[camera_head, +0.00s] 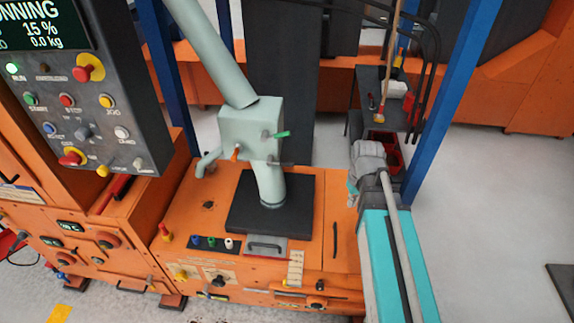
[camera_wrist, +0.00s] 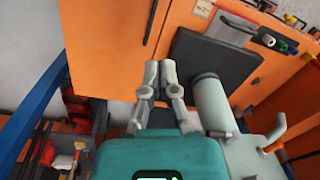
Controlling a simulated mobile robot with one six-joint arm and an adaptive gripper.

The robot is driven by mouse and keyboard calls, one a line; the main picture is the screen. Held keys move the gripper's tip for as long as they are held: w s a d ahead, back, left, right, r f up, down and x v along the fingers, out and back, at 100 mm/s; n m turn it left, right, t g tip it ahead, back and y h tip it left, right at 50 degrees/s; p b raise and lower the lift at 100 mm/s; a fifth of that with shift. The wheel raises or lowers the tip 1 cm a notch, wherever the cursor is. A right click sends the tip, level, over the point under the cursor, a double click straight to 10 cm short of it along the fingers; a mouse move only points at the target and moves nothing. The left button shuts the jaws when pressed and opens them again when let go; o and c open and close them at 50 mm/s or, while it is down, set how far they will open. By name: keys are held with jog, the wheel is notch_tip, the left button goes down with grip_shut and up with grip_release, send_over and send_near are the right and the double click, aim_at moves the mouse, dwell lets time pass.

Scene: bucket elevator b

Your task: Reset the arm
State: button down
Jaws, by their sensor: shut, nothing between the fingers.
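My gripper (camera_wrist: 160,68) shows in the wrist view with its two grey fingers together and nothing between them. It is over the orange machine top (camera_wrist: 122,40), beside the black square plate (camera_wrist: 228,62) and the pale green pipe (camera_wrist: 212,105). In the head view my arm (camera_head: 370,160) is folded at the right edge of the orange machine. The fingers cannot be made out there.
The pale green chute box (camera_head: 250,128) stands on the black plate (camera_head: 240,215), left of my arm. A blue post (camera_head: 450,100) rises close at the right. A control panel (camera_head: 85,100) hangs at left.

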dwell(0.4)
jog(key=s+d+m, duration=0.1)
jog(key=s, duration=0.1)
jog(key=s+d+m, duration=0.1)
jog(key=s+m, duration=0.1)
jog(key=shift+d+m, duration=0.2)
jog(key=shift+m, duration=0.1)
